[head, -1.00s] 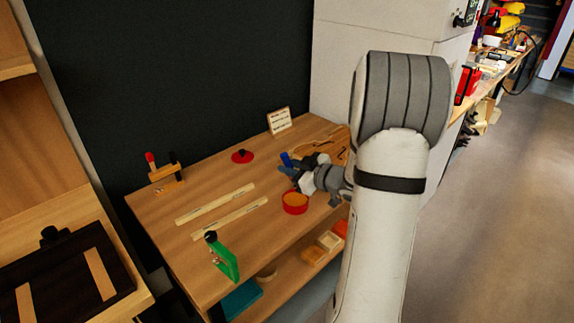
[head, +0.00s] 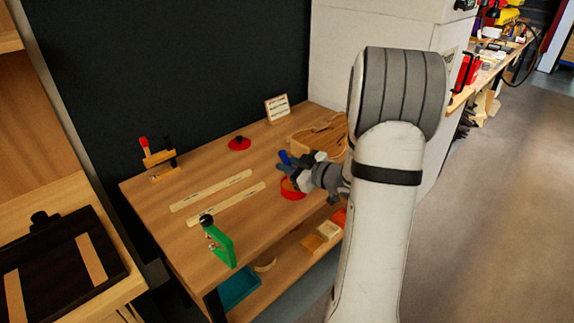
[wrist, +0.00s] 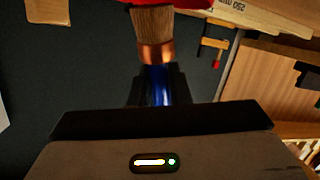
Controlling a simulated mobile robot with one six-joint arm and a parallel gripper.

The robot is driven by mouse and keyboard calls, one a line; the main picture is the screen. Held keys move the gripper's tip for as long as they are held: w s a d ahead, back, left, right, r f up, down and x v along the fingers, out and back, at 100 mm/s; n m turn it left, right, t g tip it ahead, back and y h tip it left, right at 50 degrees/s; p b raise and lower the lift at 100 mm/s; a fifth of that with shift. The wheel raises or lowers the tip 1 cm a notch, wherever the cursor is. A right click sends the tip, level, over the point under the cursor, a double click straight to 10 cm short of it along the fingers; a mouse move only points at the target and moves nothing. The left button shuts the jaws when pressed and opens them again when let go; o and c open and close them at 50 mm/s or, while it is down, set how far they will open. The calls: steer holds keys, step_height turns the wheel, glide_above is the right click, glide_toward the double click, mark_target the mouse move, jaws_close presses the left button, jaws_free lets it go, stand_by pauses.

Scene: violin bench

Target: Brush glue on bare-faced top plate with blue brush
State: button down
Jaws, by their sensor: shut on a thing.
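The blue brush (wrist: 154,83) is in my gripper (wrist: 155,100). In the wrist view its copper ferrule and brown bristles point away from the jaws, and the bristle end meets a red shape at the top edge. In the head view my gripper (head: 297,170) is over the red glue pot (head: 291,193), partly hiding it. A wooden violin-shaped plate (head: 320,137) lies on the bench just behind my gripper, partly hidden by my arm. I cannot tell whether its face is bare.
Two pale wood strips (head: 212,190) lie left of the pot.

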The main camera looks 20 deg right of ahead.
steer(key=shift+f+b, duration=0.45)
steer(key=shift+f, duration=0.2)
stand_by(1.5)
step_height(320, 180, up, 7)
steer(key=p, duration=0.6)
steer(key=shift+r, duration=0.1)
stand_by(0.8)
